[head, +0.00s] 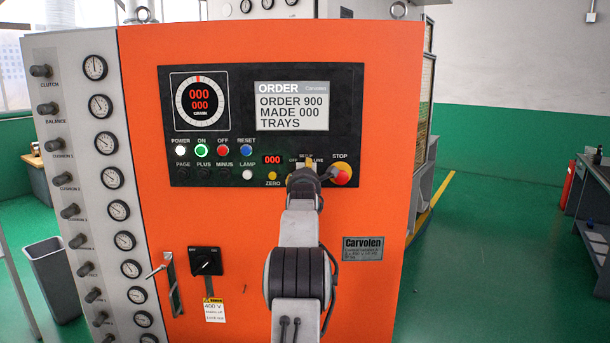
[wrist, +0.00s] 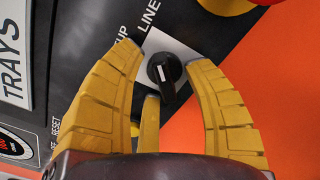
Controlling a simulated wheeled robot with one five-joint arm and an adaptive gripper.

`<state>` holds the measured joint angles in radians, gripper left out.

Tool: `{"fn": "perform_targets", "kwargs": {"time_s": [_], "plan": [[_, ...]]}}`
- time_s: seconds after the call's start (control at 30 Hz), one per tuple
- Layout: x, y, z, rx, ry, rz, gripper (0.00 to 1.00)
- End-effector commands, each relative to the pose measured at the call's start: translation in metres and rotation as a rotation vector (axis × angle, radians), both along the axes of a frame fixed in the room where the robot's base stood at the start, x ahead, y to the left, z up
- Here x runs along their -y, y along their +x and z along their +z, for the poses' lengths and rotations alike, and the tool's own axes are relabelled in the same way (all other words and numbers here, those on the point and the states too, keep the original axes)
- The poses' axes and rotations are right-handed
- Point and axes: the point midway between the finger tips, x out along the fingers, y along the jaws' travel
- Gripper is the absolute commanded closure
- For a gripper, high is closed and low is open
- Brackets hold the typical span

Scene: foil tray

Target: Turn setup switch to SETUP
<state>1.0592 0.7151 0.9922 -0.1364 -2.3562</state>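The setup switch is a black knob (wrist: 165,73) with a white pointer line, on a white plate in the wrist view. The labels LINE and part of SETUP, "UP", show beside it. The pointer line seems to slant to the upper left, towards the LINE side; its exact setting is hard to tell. My gripper (wrist: 163,56) is open, its yellow fingers on either side of the knob, with visible gaps. A third yellow finger stands below the knob. In the head view my gripper (head: 309,166) is in front of the switch and hides the knob.
A red STOP button (head: 341,174) on yellow sits just right of my gripper. The ZERO button (head: 272,176) and LAMP button (head: 247,175) are to its left. A black rotary switch (head: 206,262) is lower left.

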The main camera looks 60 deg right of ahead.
Motion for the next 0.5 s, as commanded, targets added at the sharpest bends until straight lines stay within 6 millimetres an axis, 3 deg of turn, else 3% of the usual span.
{"fn": "perform_targets", "kwargs": {"time_s": [0.5], "plan": [[-0.0002,0.0000,0.0005,0.000,0.000,0.000,1.00]]}}
